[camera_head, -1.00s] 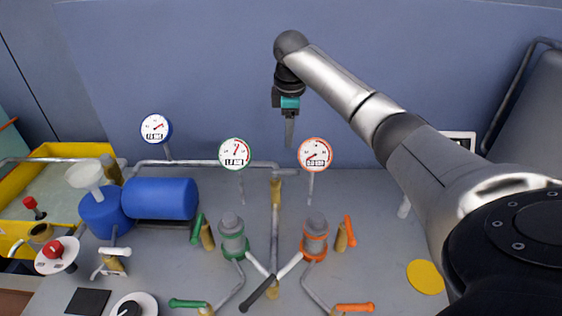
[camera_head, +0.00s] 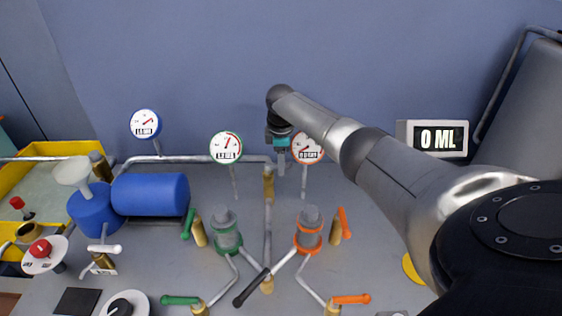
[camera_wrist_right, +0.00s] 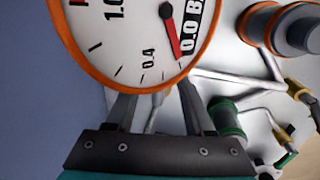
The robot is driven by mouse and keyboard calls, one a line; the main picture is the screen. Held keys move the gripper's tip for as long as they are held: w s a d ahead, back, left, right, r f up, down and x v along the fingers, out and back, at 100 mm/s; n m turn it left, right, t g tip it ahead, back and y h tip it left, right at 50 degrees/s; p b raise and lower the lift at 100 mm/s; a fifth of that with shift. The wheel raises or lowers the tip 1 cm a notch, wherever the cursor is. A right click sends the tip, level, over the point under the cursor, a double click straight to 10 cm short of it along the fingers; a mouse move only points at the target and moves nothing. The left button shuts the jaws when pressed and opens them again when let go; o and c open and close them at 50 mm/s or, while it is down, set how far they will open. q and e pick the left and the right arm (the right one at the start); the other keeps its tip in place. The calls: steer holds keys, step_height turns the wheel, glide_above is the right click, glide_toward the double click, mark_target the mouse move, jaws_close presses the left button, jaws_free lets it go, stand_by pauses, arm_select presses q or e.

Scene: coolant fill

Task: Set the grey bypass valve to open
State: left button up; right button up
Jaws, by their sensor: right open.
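The grey bypass valve appears to be the one with the dark grey lever (camera_head: 252,288) at the bottom centre of the head view. Its lever points down-left from a brass body (camera_head: 267,285), between the green and orange valves. My right gripper (camera_head: 281,172) is well behind and above it, pointing down beside the orange-rimmed gauge (camera_head: 308,148). In the right wrist view the gripper (camera_wrist_right: 157,108) has its two fingers apart, with nothing seen between them. The orange-rimmed gauge (camera_wrist_right: 135,40) hides part of the fingers there. My left gripper is not in view.
A green-banded cylinder (camera_head: 227,232) and an orange-banded cylinder (camera_head: 309,229) flank the central pipe. Green-rimmed (camera_head: 226,147) and blue-rimmed (camera_head: 145,124) gauges stand behind. A blue tank (camera_head: 150,195) is at left. A display (camera_head: 438,138) reads 0 ML. The bench right of the orange valves is mostly clear.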

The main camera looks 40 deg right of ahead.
jaws_close()
stand_by(0.4)
